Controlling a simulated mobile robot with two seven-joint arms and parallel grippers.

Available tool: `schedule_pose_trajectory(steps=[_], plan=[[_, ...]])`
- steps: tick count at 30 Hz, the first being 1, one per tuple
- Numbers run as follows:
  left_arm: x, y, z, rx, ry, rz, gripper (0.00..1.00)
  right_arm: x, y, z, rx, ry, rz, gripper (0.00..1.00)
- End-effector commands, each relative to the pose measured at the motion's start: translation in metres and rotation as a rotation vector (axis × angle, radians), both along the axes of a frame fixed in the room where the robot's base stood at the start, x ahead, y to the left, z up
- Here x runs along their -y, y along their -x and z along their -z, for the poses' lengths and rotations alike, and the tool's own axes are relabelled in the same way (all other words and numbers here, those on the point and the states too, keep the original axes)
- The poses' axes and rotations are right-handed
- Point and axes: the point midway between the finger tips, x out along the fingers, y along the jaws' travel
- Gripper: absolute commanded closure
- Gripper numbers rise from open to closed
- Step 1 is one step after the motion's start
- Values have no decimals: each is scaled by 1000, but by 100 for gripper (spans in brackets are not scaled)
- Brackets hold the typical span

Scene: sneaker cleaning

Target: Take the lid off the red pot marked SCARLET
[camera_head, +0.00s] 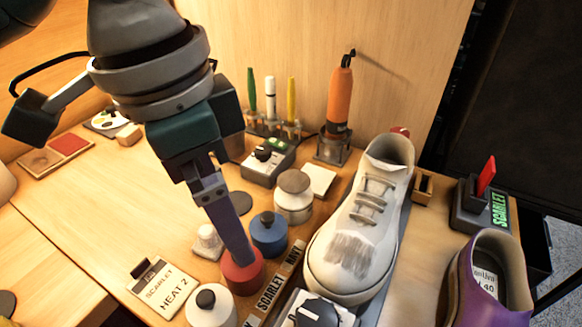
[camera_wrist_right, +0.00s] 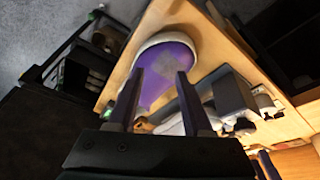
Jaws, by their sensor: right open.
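The red pot (camera_head: 242,279) stands on the wooden table at the front, left of the white sneaker. A label strip reading SCARLET (camera_head: 272,291) lies just to its right. My left gripper (camera_head: 240,258) points down from above, its fingertips at the top of the red pot. The fingers overlap edge-on and cover the top of the lid, so their gap and any hold on it are hidden. My right gripper (camera_wrist_right: 157,98) shows only in the right wrist view; its fingers are apart and empty, with the purple sneaker (camera_wrist_right: 165,62) beyond them.
A blue pot (camera_head: 269,236), a white pot with a black knob (camera_head: 212,308) and a grey-lidded pot (camera_head: 293,203) stand close around. The white sneaker (camera_head: 362,230) is to the right. A card reading SCARLET HEAT 2 (camera_head: 163,290) stands left.

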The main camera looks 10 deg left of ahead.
Motion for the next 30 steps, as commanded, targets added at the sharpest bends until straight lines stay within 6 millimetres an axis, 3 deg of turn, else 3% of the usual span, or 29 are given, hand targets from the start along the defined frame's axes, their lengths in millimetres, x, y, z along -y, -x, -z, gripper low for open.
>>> schedule_pose_trajectory(steps=[14, 21, 30], plan=[[-1, -8, 53, -6, -17, -1, 0, -5, 1, 18, -2, -16, 4, 50], [-2, -12, 90, -6, -15, 0, 0, -5, 1, 29, -3, -16, 4, 50], [-1, -14, 100, -3, -16, 1, 0, -4, 1, 31, -3, -15, 5, 50]])
